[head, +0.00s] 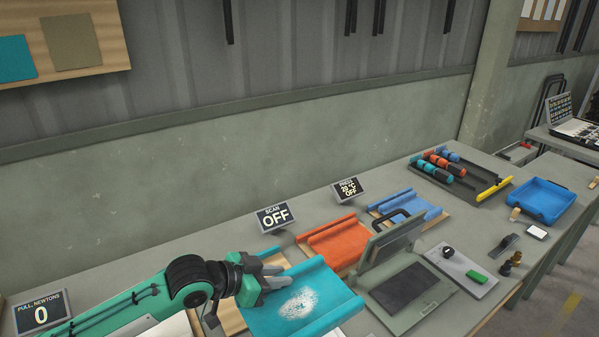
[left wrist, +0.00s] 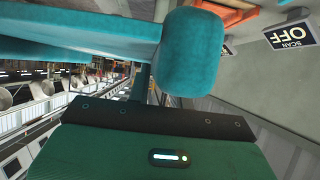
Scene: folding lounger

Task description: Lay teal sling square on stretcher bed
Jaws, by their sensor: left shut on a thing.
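The teal sling (head: 318,280) is at the bottom centre of the head view, with rolled side hems and a pale speckled patch. My left gripper (head: 280,277) is shut on its left edge. In the left wrist view a rolled teal hem (left wrist: 190,52) is close in front of the gripper's dark mount, and the fingertips are hidden. A pale wooden board (head: 232,318) shows left of the sling. I cannot tell whether the sling touches anything under it. No stretcher bed is clearly identifiable. My right gripper is not in view.
An orange sling (head: 338,243) and a blue sling (head: 405,205) lie on wooden boards behind. A grey press (head: 385,250) with a raised lid stands right of the teal sling. SCAN (head: 273,217) and PRESS (head: 349,189) displays read OFF. A blue tray (head: 543,200) is farther right.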

